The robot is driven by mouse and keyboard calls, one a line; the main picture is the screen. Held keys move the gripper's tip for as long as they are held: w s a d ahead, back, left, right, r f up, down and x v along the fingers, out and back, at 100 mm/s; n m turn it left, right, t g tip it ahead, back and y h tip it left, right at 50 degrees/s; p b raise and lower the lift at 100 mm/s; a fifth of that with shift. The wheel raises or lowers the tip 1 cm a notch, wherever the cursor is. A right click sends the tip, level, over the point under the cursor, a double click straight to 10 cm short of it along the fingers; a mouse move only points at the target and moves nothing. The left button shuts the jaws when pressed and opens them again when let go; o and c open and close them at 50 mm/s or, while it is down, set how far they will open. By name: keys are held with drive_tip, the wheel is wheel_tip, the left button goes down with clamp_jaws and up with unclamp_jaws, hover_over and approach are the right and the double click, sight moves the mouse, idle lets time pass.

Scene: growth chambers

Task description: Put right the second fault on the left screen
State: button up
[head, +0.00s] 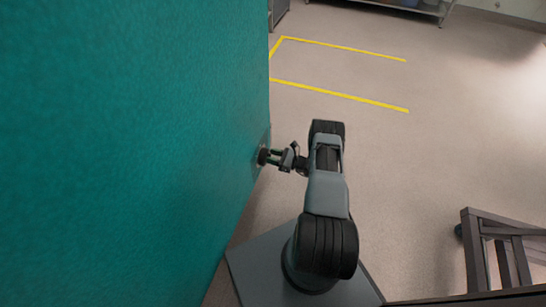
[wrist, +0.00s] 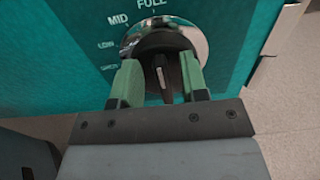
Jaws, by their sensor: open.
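A black rotary knob (wrist: 157,62) with a pale pointer line sits on a round shiny metal plate (wrist: 186,38) on a teal panel (wrist: 60,50). White labels around it include LOW, MID and FULL; a lower-left one is too blurred to read. The pointer line stands nearly upright, roughly toward FULL. My gripper (wrist: 160,78) is open, its green fingers on either side of the knob; I cannot tell whether they touch it. In the head view my gripper (head: 273,157) is at the teal wall (head: 130,150). The left screen is not in view.
The teal wall fills the left of the head view. Yellow floor lines (head: 340,95) mark the open floor beyond. A dark metal frame (head: 475,250) stands at the lower right, and a shelf unit (head: 410,8) is at the far back.

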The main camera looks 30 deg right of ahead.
sight(265, 163)
drive_tip(key=shift+c, duration=0.4)
clamp_jaws()
drive_tip(key=shift+a, duration=0.1)
drive_tip(key=n+b, duration=0.2)
drive_tip(key=n, duration=0.2)
drive_tip(key=s+a+f+n+b, duration=0.1)
drive_tip(key=n, duration=0.4)
drive_tip(key=f+n+b, duration=0.1)
drive_tip(key=n+b, duration=0.1)
drive_tip(key=n, duration=0.3)
drive_tip(key=shift+s+a+b, duration=0.35)
drive_tip(key=shift+f+n+b, duration=0.2)
drive_tip(key=shift+n+b, duration=0.2)
drive_tip(key=shift+n, duration=0.55)
drive_tip(key=shift+f+n+b, duration=0.15)
drive_tip(key=shift+n+b, duration=0.2)
drive_tip(key=shift+n, duration=0.6)
